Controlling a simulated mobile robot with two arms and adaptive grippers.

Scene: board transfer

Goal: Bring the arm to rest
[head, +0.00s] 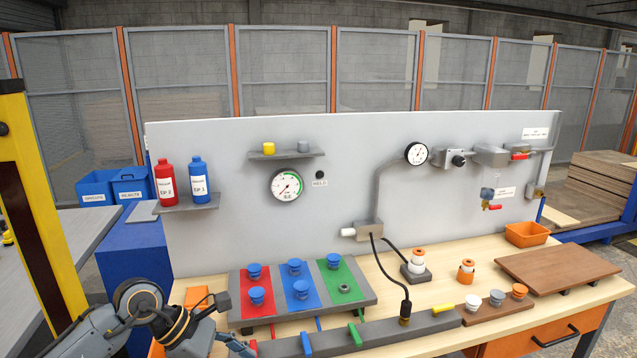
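My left arm comes in at the lower left of the head view. My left gripper (240,347) is low at the bottom edge, in front of the coloured board (368,302) and close to the left end of the grey valve rail. It is partly cut off by the frame, so whether it is open or shut is hidden. I see nothing clearly held in it. My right arm and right gripper are out of view.
The board carries several blue knobs (257,295) on red, blue and green strips. A grey rail (385,333) with coloured levers runs along the bench front. A brown board (557,270) and orange bin (527,233) lie right. An upright panel (240,150) stands behind.

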